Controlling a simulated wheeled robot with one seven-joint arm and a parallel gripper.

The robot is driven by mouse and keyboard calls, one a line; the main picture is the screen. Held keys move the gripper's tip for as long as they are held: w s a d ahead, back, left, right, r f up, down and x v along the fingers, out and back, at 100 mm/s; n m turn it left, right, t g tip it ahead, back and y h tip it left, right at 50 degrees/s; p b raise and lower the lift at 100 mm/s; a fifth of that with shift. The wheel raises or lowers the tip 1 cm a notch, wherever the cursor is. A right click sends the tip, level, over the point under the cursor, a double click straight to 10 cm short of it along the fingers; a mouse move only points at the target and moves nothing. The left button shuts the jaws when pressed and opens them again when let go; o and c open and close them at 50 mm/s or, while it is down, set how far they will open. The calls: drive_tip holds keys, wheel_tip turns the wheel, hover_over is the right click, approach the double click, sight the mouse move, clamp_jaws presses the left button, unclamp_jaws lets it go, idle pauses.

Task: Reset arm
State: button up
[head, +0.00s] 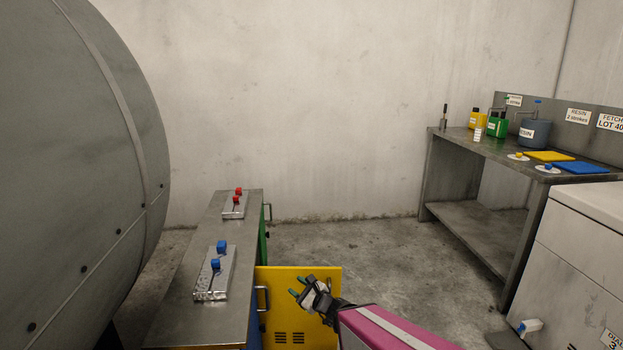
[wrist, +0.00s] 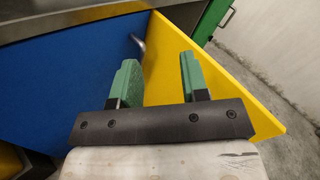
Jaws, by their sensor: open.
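My gripper (head: 297,287) is in front of the yellow cabinet door (head: 329,272) in the head view, low beside the steel-topped cabinet. In the wrist view its two green fingers (wrist: 160,80) are apart with nothing between them. The yellow door (wrist: 226,85) stands swung open behind the fingers in the wrist view. A blue panel (wrist: 70,75) of the cabinet fills the left there. I cannot tell whether a finger touches the door. My pink arm shows at the bottom of the head view.
The steel cabinet top (head: 188,275) carries a blue-handled fixture (head: 217,274) and a red-handled fixture (head: 234,205). A large grey cylinder (head: 70,150) stands at left. A metal bench (head: 462,198) with resin containers and a white cabinet (head: 570,260) are at right. The concrete floor (head: 370,262) between is clear.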

drive_tip(key=s+d+f+n+g+h, duration=0.1)
drive_tip(key=d+f+n+g+h, duration=0.1)
drive_tip(key=d+n+g+h, duration=0.4)
drive_tip(key=s+d+f+n+g+h, duration=0.2)
drive_tip(key=d+n+g+h, duration=0.3)
drive_tip(key=d+n, duration=1)
drive_tip(key=shift+d+g+h, duration=0.4)
drive_tip(key=shift+d+h, duration=0.6)
drive_tip(key=shift+d, duration=0.25)
